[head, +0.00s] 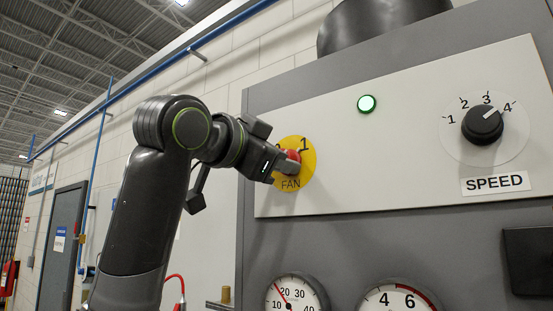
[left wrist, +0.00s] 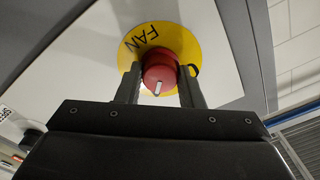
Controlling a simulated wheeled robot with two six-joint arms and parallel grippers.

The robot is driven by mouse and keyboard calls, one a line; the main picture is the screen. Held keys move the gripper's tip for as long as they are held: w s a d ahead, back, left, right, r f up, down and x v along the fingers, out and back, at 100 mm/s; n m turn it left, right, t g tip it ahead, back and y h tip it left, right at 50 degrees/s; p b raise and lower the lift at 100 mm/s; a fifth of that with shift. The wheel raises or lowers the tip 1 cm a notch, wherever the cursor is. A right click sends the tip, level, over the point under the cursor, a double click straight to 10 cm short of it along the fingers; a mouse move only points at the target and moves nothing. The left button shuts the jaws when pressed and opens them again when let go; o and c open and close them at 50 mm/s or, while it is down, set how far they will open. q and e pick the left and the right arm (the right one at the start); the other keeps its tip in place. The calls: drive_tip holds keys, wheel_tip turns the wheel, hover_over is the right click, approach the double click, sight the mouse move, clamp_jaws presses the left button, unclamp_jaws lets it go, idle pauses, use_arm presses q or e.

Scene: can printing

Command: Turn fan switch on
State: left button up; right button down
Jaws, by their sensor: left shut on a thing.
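The fan switch is a red knob (left wrist: 160,70) on a round yellow plate (head: 308,175) marked FAN, on the panel's left end in the head view. A "1" shows at the plate's upper right; the mark at its upper left is mostly hidden by my gripper. My left gripper (head: 285,169) is shut on the red knob, with one finger on each side of it in the left wrist view (left wrist: 160,88). The knob's white pointer line shows on its face there. My right gripper is not in view.
A black speed knob (head: 483,125) sits on the panel's right, its pointer between 3 and 4. Two gauges (head: 297,296) (head: 399,297) are below the panel. A black box (head: 528,261) juts out at lower right.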

use_arm(q)
drive_tip(key=shift+r, duration=0.15)
drive_tip(key=o, duration=1)
drive_tip(key=shift+w, duration=0.1)
drive_tip(key=b+v, duration=0.8)
drive_tip(key=v, duration=0.9)
drive_tip(key=shift+s, duration=0.2)
